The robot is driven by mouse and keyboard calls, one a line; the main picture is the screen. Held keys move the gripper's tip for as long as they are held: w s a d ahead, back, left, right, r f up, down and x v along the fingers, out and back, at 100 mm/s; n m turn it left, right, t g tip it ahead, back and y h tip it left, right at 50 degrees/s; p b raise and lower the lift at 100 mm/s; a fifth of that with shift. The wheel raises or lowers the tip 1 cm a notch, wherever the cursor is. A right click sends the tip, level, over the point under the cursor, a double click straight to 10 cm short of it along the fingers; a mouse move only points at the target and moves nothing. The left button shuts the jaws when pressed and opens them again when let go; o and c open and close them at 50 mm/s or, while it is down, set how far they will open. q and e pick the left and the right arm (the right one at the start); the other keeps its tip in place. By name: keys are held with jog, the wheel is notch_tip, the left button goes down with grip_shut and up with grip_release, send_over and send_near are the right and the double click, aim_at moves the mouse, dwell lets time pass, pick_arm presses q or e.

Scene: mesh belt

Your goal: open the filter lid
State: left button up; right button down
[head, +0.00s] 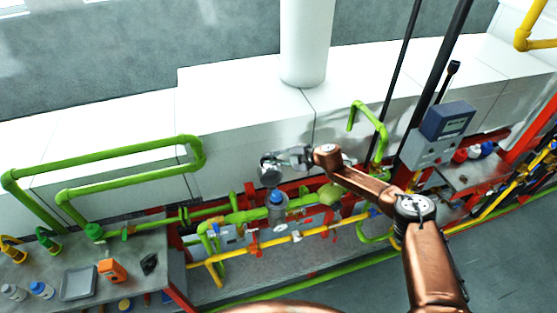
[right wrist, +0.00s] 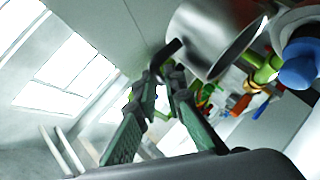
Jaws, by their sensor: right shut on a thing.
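The filter lid (head: 270,174) is a grey metal cup, raised above the filter housing (head: 279,210) in the head view. The blue filter top (head: 276,197) shows uncovered in the housing's mouth. My right gripper (head: 287,158) is at the lid's upper right side. In the right wrist view the lid (right wrist: 205,42) hangs just past my fingers, and the blue filter top (right wrist: 299,66) is at the right edge. My right gripper (right wrist: 168,80) is shut on the lid's dark handle (right wrist: 166,54). I cannot tell whether a hinge joins lid and housing. My left gripper is not in view.
Green pipes (head: 130,178) and a yellow pipe (head: 270,245) run around the housing. A grey table (head: 60,250) with bottles and a tray stands at the left. A control box (head: 447,120) is at the right. A white wall (head: 240,105) lies behind.

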aim_at(267, 167)
jog(key=shift+s+a+f+g, duration=0.3)
jog(key=shift+s+a+f, duration=0.25)
jog(key=c, duration=2.1)
grip_release()
jog(key=shift+a, duration=0.1)
jog(key=shift+o, duration=0.3)
jog(key=shift+w+r, duration=0.15)
jog(key=shift+w+d+r, duration=0.15)
jog(key=shift+d, duration=0.1)
notch_tip(267, 167, up, 10)
jog(key=shift+a, duration=0.2)
